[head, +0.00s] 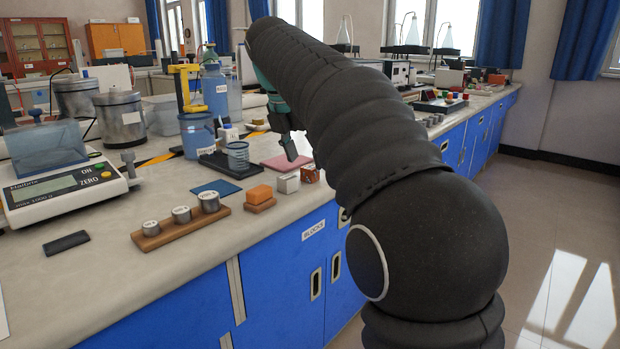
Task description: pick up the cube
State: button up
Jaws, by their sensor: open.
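Several small blocks sit near the counter's front edge in the head view. An orange block (260,193) rests on a flat orange-brown piece (260,205). To its right are a white-grey cube (288,183) and an orange-red cube (309,174). I cannot tell which one the task means. My gripper (291,156) is open and points down, just above and behind the white-grey cube, over the pink mat's right side. My arm hides part of the gripper, and I cannot tell its exact height above the blocks. No block is seen between its fingers.
Metal weights stand in a wooden holder (178,230) at front left, beside a scale (62,190). A beaker on a black base (214,160) stands behind. The counter's front edge is close.

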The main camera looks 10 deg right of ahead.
aim_at(309, 167)
jog(key=b+x, duration=0.1)
jog(key=x, duration=0.2)
jog(key=shift+d+f, duration=0.1)
jog(key=shift+f, duration=0.15)
grip_shut()
jog(key=shift+r, duration=0.15)
